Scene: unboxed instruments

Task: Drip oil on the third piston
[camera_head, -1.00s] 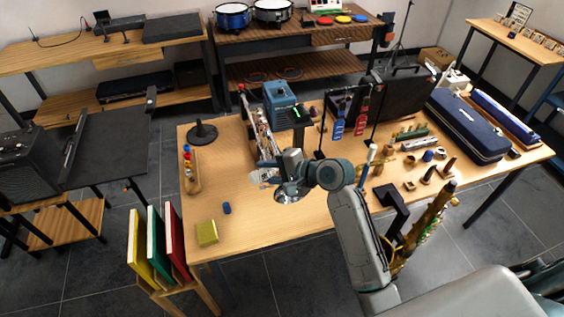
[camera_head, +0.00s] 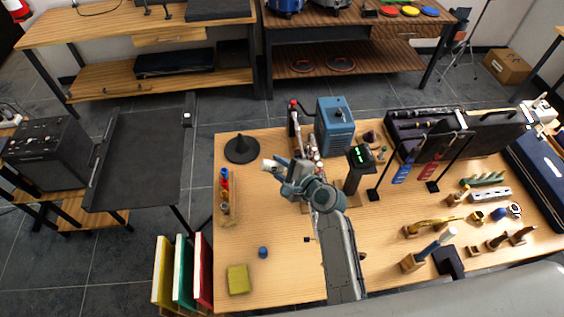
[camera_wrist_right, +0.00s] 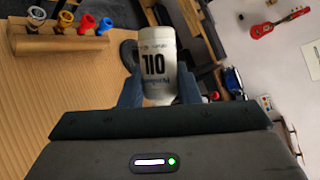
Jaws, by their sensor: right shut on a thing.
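My right gripper (camera_head: 284,178) is shut on a white oil bottle (camera_wrist_right: 158,62), held in the air above the left part of the table. The bottle's label reads upside down in the right wrist view, and its pale end (camera_head: 269,165) sticks out to the left in the head view. A wooden rack (camera_wrist_right: 40,45) with several small coloured pieces stands at the upper left of the wrist view, apart from the bottle. The rack's pieces (camera_head: 224,184) also show left of the gripper in the head view. I cannot tell which pieces are pistons. My left gripper is out of view.
A yellow block (camera_head: 238,279) and a small blue item (camera_head: 263,252) lie near the front. Instrument parts crowd the table's right side. The front left of the tabletop is mostly clear.

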